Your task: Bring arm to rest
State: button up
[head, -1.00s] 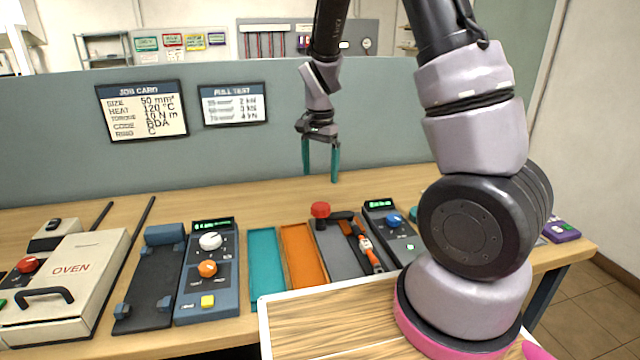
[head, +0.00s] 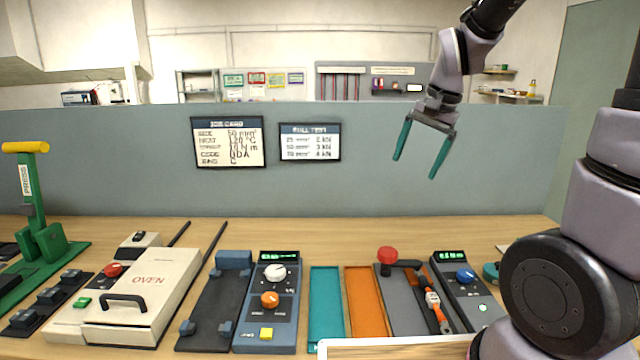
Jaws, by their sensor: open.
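My gripper (head: 423,150) hangs in the air at the upper right of the head view, in front of the grey-green partition (head: 380,200). Its two teal fingers are spread apart with nothing between them. It is well above the bench and apart from everything on it. My arm comes down from the top right, and its lower links fill the right side of the view.
A job card (head: 228,143) hangs on the partition.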

jog(key=s+d+r+n+t, duration=0.3)
jog(key=s+r+t, duration=0.1)
jog(key=s+r, duration=0.6)
jog(key=s, duration=0.3)
jog(key=shift+r, duration=0.35)
dwell(1.5)
